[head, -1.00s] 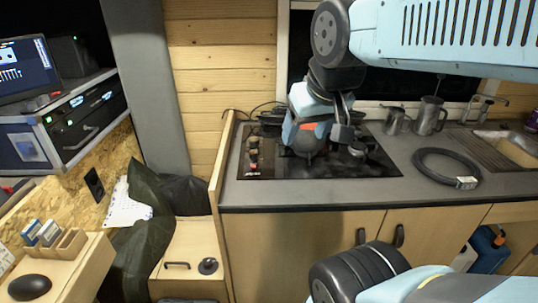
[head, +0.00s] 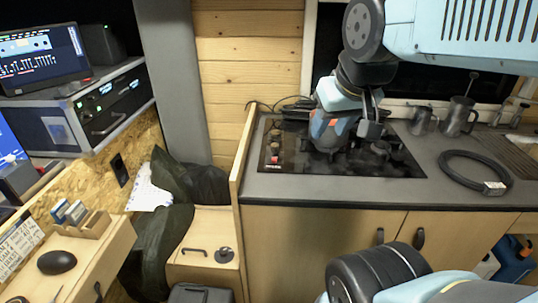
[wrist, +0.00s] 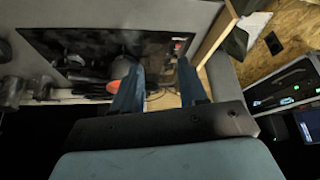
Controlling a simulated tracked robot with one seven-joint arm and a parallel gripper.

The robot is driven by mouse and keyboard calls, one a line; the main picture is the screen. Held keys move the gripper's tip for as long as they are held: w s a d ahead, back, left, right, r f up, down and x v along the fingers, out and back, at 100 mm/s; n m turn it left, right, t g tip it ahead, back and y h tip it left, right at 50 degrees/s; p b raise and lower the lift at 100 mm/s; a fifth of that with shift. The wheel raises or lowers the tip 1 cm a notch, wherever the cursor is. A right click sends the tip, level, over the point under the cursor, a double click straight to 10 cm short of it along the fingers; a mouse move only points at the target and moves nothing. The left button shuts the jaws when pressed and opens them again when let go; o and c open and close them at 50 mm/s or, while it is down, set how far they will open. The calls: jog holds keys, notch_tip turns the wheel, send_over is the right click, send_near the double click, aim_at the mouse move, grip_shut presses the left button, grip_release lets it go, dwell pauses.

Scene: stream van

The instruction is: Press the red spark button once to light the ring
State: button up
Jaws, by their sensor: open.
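The black glass hob (head: 300,177) is set in the grey worktop, with a column of small knobs (head: 274,136) along its left side. A small red spot (head: 273,159), seemingly the red spark button, shows near its front left corner; it also shows in the wrist view (wrist: 178,46). My gripper (head: 350,122) is above the hob, right of the knobs and apart from the red spot. Its two fingers are spread with nothing between them in the wrist view (wrist: 160,80). The arm and gripper hide part of the hob, including the ring area.
Metal jugs (head: 458,117) and a coiled black hose (head: 475,170) stand to the right on the worktop. A wooden side panel (head: 242,150) rises at the hob's left. An orange object (wrist: 113,87) shows beside one finger in the wrist view.

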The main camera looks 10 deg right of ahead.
grip_shut()
dwell(1.3)
